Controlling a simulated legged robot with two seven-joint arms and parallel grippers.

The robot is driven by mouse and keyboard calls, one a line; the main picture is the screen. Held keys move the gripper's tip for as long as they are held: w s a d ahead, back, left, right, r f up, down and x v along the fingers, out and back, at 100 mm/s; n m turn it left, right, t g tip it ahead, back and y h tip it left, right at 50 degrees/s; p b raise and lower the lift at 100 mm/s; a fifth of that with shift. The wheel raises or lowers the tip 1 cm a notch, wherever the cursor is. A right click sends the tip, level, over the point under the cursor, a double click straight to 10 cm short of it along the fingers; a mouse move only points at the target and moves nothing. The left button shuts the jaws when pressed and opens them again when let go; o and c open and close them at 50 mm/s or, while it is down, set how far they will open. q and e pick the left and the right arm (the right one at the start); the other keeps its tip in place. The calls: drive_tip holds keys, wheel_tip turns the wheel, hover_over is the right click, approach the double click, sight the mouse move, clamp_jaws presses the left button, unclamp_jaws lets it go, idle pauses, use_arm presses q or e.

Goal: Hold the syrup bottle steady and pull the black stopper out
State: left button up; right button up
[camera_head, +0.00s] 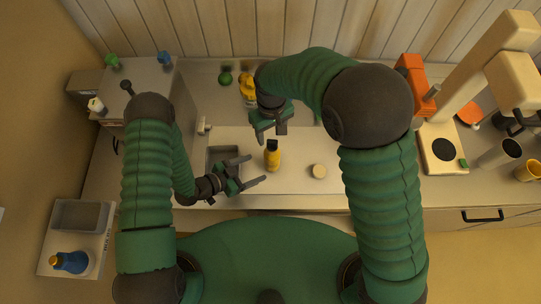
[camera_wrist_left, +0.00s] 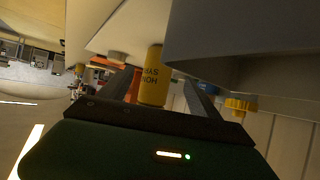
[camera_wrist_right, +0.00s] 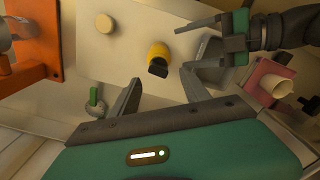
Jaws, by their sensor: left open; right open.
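The yellow syrup bottle (camera_head: 272,159) stands upright on the pale board in the middle of the counter. Its black stopper (camera_head: 272,144) sits in the top. In the left wrist view the bottle (camera_wrist_left: 153,82) shows between the fingers with its lettering; its top is hidden there. My left gripper (camera_head: 257,170) is open, just left of the bottle, with its fingers pointing towards it. My right gripper (camera_head: 268,136) is open, behind and above the bottle. In the right wrist view the stopper (camera_wrist_right: 158,69) and bottle (camera_wrist_right: 159,52) lie beyond the fingertips, apart from them.
A round tan disc (camera_head: 318,171) lies right of the bottle. A grey tray (camera_head: 224,155) sits close behind my left gripper. Another yellow bottle (camera_head: 248,92) and a green item (camera_head: 225,78) stand at the back. A tan machine (camera_head: 443,148) stands at right.

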sight(266, 165)
use_arm(q)
drive_tip(key=x, duration=0.7)
drive_tip(key=shift+d, duration=0.25)
use_arm(e)
drive_tip(key=shift+d, duration=0.3)
use_arm(q)
drive_tip(key=shift+w+d+f, duration=0.15)
drive_tip(key=shift+d+f, duration=0.1)
use_arm(e)
drive_tip(key=shift+a, duration=0.2)
use_arm(q)
drive_tip(key=shift+w+a, duration=0.1)
drive_tip(key=c, duration=1.5)
drive_tip(key=shift+f, duration=0.1)
